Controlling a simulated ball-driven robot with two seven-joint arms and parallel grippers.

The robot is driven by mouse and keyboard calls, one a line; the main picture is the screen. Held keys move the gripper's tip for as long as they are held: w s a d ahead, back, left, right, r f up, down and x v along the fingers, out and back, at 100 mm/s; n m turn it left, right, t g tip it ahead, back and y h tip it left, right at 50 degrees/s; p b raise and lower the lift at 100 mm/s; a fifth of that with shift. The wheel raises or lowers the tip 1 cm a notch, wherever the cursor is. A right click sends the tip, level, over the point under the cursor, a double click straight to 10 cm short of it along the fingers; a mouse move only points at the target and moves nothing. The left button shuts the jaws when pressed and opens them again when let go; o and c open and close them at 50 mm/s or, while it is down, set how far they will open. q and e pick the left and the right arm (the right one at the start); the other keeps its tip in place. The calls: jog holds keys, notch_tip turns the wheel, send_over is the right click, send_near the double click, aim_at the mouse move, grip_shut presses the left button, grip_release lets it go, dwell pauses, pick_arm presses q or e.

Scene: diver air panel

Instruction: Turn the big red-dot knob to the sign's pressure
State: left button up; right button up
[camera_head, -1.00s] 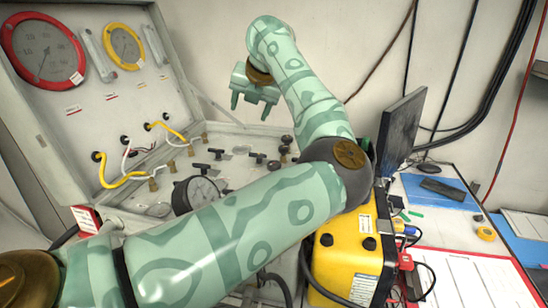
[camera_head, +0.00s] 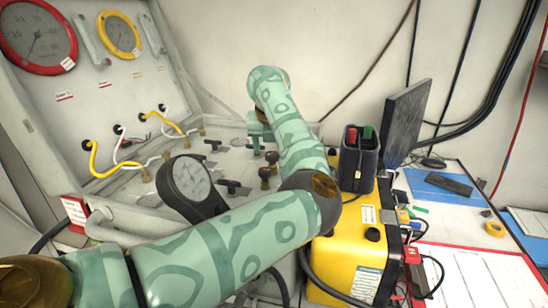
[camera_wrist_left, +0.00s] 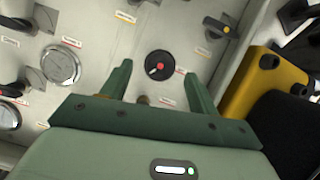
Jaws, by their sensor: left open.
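The black round knob with a red dot (camera_wrist_left: 159,65) is on the panel in the left wrist view, a pale pointer mark on its face. My left gripper (camera_wrist_left: 158,73) is open, its two green fingers on either side of the knob in that view, with nothing held. I cannot tell whether they touch it. In the head view my left gripper (camera_head: 257,131) is low over the panel's back part, mostly hidden by my arm. A red-and-white sign (camera_head: 78,212) stands at the left; its writing is too small to read. My right gripper is not in view.
A black-rimmed gauge (camera_head: 190,180) stands up from the panel (camera_head: 150,214). Dark knobs with reddish tops (camera_head: 265,173) and T-handles (camera_head: 233,187) are close by. A yellow case (camera_head: 350,245) is to the right. Yellow hoses (camera_head: 110,175) run along the left.

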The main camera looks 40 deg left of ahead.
pick_arm(q)
jog(key=shift+x, duration=1.05)
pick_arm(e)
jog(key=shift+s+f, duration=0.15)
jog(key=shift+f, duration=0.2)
pick_arm(q)
jog(key=c, duration=1)
jog(key=shift+o, duration=0.2)
jog(key=shift+r, duration=0.1)
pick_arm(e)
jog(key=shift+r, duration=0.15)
